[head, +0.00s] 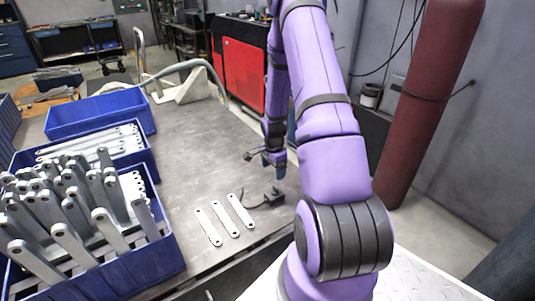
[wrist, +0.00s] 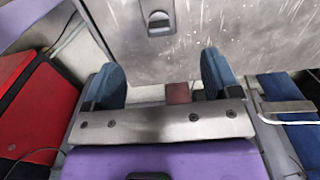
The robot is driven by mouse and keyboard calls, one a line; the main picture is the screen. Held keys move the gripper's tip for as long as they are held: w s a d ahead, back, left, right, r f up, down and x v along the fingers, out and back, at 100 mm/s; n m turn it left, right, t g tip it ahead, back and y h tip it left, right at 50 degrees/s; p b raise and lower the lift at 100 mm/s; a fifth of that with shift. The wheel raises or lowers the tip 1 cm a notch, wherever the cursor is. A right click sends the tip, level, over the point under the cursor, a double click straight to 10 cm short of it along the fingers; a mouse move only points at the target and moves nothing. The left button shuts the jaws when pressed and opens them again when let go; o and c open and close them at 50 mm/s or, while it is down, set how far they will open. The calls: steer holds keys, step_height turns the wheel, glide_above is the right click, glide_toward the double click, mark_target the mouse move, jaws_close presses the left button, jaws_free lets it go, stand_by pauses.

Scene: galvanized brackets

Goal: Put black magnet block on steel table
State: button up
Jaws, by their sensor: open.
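In the wrist view, a small black block (wrist: 159,24) with a paler grey side sits on the scratched steel table (wrist: 235,35). It appears to be the black magnet block. It lies ahead of my gripper (wrist: 163,82), apart from the fingers. The two blue-padded fingers are spread, and no held object is visible between them. In the head view, my gripper (head: 274,168) hangs by the right side of the steel table (head: 185,150), pointing down. A small dark shape (head: 250,155) just left of it may be the same block, but I cannot tell surely.
Three flat brackets (head: 224,219) lie near the table's front edge. A black clamp-like item (head: 270,197) lies beside them. Blue bins, one full of brackets (head: 70,205), fill the left. A red cabinet (head: 240,72) stands behind. The table's middle is clear.

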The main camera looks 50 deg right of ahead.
steer(key=a+r+n+t+h, duration=0.1)
steer(key=a+r+n, duration=0.55)
steer(key=r, duration=0.85)
steer(key=a+r+n+t, duration=0.1)
steer(key=a+r+n, duration=0.2)
steer(key=a+r, duration=0.9)
steer(key=s+a+r+n+t, duration=0.1)
steer(key=s+a+r+n, duration=0.4)
steer(key=s+r, duration=0.3)
steer(key=s+a+r+n+t+y, duration=0.1)
steer(key=s+a+r+n+t, duration=0.1)
steer(key=s+a+r+n, duration=0.3)
steer(key=s+r+n, duration=0.1)
steer(key=s+r, duration=0.2)
steer(key=s, duration=0.3)
steer(key=shift+s+a+r, duration=0.15)
steer(key=shift+a+r, duration=0.2)
steer(key=shift+r, duration=0.05)
